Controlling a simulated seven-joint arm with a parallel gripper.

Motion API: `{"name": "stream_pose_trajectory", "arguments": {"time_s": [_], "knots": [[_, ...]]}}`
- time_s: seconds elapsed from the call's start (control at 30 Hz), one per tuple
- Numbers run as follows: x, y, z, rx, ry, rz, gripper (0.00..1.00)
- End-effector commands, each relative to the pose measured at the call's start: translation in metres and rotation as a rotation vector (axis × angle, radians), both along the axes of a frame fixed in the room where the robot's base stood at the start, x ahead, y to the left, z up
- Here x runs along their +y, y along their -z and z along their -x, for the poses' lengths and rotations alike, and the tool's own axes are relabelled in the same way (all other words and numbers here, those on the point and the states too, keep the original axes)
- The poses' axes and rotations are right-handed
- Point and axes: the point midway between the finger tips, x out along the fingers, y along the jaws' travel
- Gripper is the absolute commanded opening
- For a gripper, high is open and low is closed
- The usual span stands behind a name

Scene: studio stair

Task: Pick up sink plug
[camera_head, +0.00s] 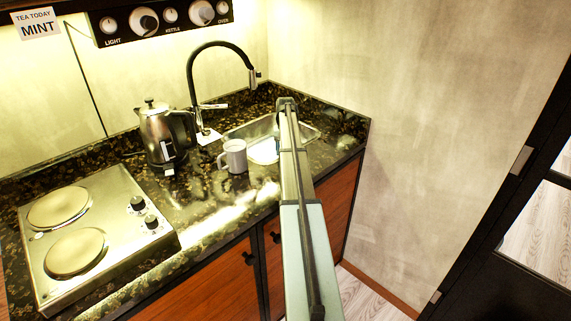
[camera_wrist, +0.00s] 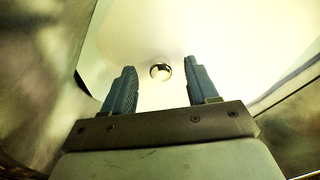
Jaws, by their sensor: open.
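The sink plug (camera_wrist: 161,72) shows in the wrist view as a small round shiny disc with a dark rim, on the pale floor of the sink basin. My gripper (camera_wrist: 160,63) is open and empty. Its two blue fingers point into the basin, and the plug appears between their tips, slightly beyond them; I cannot tell the exact gap. In the head view the sink (camera_head: 312,130) is at the counter's right end, partly covered by my arm. The plug and my fingers are hidden there.
Basin walls (camera_wrist: 88,62) rise on both sides of my gripper. A grey mug (camera_head: 234,156) stands just left of the sink. A black-hosed tap (camera_head: 190,75) arches behind it, with a kettle (camera_head: 157,130) and a two-plate hob (camera_head: 90,235) further left. A wall is on the right.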

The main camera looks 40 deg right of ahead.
Motion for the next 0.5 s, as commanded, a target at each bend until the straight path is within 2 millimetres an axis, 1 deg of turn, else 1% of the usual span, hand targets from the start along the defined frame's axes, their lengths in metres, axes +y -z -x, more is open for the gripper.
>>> {"name": "stream_pose_trajectory", "arguments": {"time_s": [0.03,0.1,0.2,0.43,0.5], "knots": [[-0.001,0.009,-0.001,0.001,0.000,-0.001,0.58],[0.000,0.018,-0.001,0.001,0.000,-0.001,0.58],[0.000,0.025,-0.001,0.001,0.000,-0.001,0.58],[0.000,0.027,-0.001,0.000,0.000,0.000,0.58],[0.000,0.027,-0.001,0.000,0.000,0.000,0.53]]}}
